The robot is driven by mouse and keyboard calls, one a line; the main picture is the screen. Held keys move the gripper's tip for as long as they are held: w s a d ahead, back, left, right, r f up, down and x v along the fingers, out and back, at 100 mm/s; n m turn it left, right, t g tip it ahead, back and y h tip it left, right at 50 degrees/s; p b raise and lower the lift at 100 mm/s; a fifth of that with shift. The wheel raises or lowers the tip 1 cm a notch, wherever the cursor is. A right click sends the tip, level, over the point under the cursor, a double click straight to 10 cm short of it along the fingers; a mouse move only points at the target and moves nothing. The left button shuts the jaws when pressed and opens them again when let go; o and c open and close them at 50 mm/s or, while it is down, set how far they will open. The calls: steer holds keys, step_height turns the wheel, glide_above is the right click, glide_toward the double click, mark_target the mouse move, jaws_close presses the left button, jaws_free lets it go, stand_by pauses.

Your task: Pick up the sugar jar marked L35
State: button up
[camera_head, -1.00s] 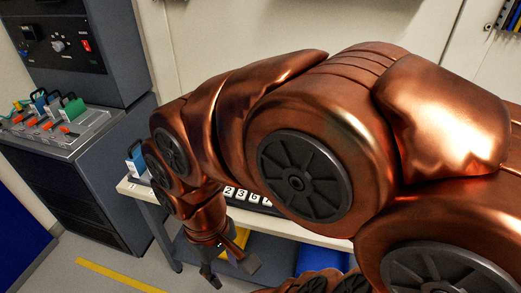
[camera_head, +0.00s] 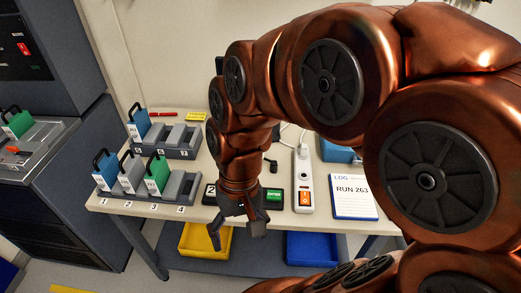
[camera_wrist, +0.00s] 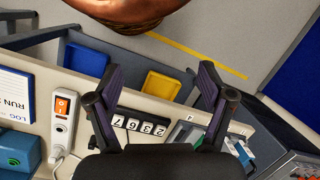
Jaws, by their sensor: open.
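I make out no sugar jar and no L35 label in either view. My gripper (camera_head: 237,230) hangs open and empty at the front edge of the white table (camera_head: 150,212) in the head view. In the wrist view my gripper (camera_wrist: 160,72) has its two dark fingers spread wide, with nothing between them. My arm hides part of the table behind it.
Racks (camera_head: 178,186) with handled blue, grey and green blocks stand on the table's left. A power strip (camera_head: 303,175) and clipboard (camera_head: 352,198) are right of my gripper. Below are a yellow tray (camera_head: 222,240) and a blue tray (camera_head: 313,247); a cabinet (camera_head: 75,190) stands left.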

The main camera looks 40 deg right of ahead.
steer(key=shift+o, duration=0.8)
steer(key=w+f+m+y+b, duration=0.1)
steer(key=w+m, duration=0.4)
steer(key=w, duration=0.5)
steer(key=y+b, duration=0.1)
steer(key=y, duration=0.1)
steer(key=shift+f+m+t+y, duration=0.3)
steer(key=shift+f+t+y, duration=0.1)
steer(key=w+d+f+m+t+y+b, duration=0.25)
steer(key=w+d+m, duration=0.35)
steer(key=w, duration=0.4)
steer(key=w+d+f+m+t+y+b, duration=0.15)
steer(key=w+d+f+m+t, duration=0.35)
steer(key=d, duration=0.8)
steer(key=w+d+f+m+t+b, duration=0.1)
steer(key=w+d+m+t+b, duration=0.15)
steer(key=d+m, duration=0.75)
steer(key=shift+w+a+f+n+t+p, duration=0.2)
steer(key=shift+w+a+f+n, duration=0.2)
steer(key=shift+w+f, duration=0.45)
steer(key=shift+w+a+f+n+t+p, duration=0.15)
steer(key=shift+w+a+f+n, duration=0.3)
steer(key=shift+w, duration=0.55)
steer(key=shift+w+a+f+n+t+p, duration=0.2)
steer(key=shift+w+a+f+n, duration=0.1)
steer(key=shift+w+f, duration=0.6)
steer(key=shift+r, duration=0.1)
steer(key=shift+c, duration=0.3)
steer(key=c, duration=1.5)
